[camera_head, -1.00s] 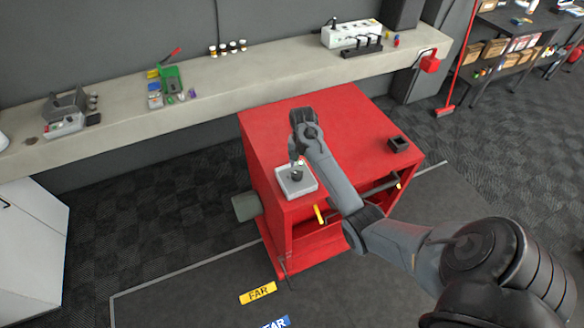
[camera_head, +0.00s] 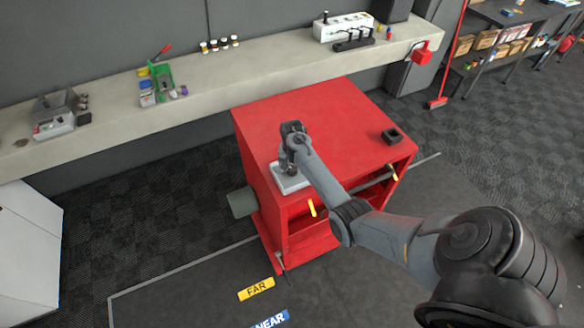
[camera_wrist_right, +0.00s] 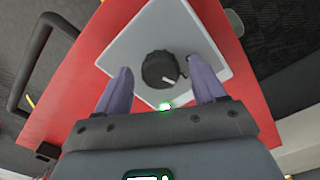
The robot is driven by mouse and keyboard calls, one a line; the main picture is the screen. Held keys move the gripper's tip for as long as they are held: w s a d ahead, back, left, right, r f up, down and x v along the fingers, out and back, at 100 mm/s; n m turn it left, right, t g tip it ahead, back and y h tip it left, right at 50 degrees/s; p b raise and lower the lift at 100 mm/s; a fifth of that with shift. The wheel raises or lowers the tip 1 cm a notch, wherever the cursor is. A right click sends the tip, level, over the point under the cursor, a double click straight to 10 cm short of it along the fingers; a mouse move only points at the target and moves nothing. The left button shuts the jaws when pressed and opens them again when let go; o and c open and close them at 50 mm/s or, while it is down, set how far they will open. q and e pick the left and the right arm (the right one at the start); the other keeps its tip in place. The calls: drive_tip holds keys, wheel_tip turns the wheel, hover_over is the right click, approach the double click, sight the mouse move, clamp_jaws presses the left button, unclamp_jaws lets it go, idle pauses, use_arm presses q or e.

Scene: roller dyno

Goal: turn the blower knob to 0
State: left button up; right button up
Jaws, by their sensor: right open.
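The blower knob (camera_wrist_right: 160,69) is round and black, with a white pointer mark toward the lower right in the right wrist view. It sits on a light grey square box (camera_wrist_right: 135,45), which also shows in the head view (camera_head: 291,184) on the near left corner of the red cabinet (camera_head: 320,125). My right gripper (camera_wrist_right: 160,66) is open, with one purple-grey finger on each side of the knob and a visible gap to each. In the head view my right gripper (camera_head: 288,168) is low over the box and hides the knob. My left gripper is out of view.
A small black open box (camera_head: 392,136) sits on the cabinet's right side. A black bar handle (camera_wrist_right: 32,60) shows beside the panel in the wrist view. A long grey bench (camera_head: 210,85) with tools runs along the wall. Much of the cabinet top is clear.

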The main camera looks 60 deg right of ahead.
drive_tip(key=shift+f, duration=0.25)
drive_tip(key=c, duration=1.1)
drive_tip(key=shift+o, duration=0.2)
drive_tip(key=shift+r+n+p, duration=0.2)
drive_tip(key=shift+n+p, duration=0.7)
drive_tip(key=shift+p, duration=0.05)
drive_tip(key=shift+n+p, duration=0.6)
drive_tip(key=shift+n, duration=0.1)
drive_tip(key=shift+n+p, duration=0.7)
drive_tip(key=shift+n, duration=0.4)
drive_tip(key=shift+f+n+p, duration=0.15)
drive_tip(key=shift+n+p, duration=0.35)
drive_tip(key=shift+n, duration=0.7)
